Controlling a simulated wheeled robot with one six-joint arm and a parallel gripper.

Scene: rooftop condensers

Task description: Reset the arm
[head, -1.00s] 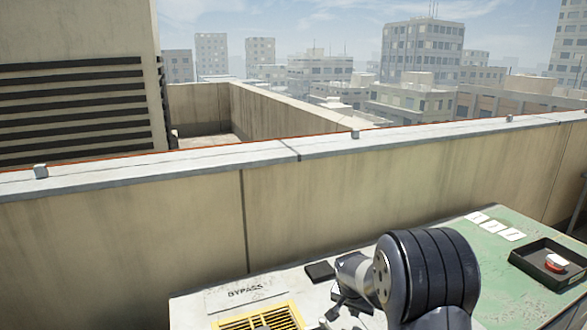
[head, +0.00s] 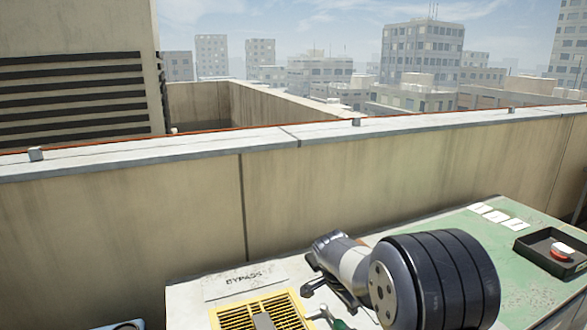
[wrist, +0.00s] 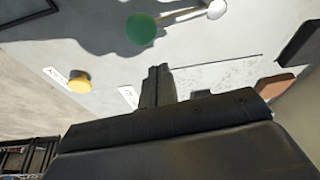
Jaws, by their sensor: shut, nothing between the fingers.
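My arm stretches over the worktop in the head view, and its dark wrist end (head: 325,278) hangs above the pale surface beside a yellow grille. In the wrist view my gripper (wrist: 158,76) is shut, its fingers together with nothing between them. The fingers look apart from these things. The fingertips cannot be made out clearly in the head view.
The worktop carries a BYPASS plate (head: 245,281) and the yellow grille (head: 235,318). At the right, white cards (head: 498,216) lie near a black tray (head: 523,244) holding a red-and-white item (head: 562,251). A concrete parapet (head: 130,225) runs behind. A brown block (wrist: 276,85) shows in the wrist view.

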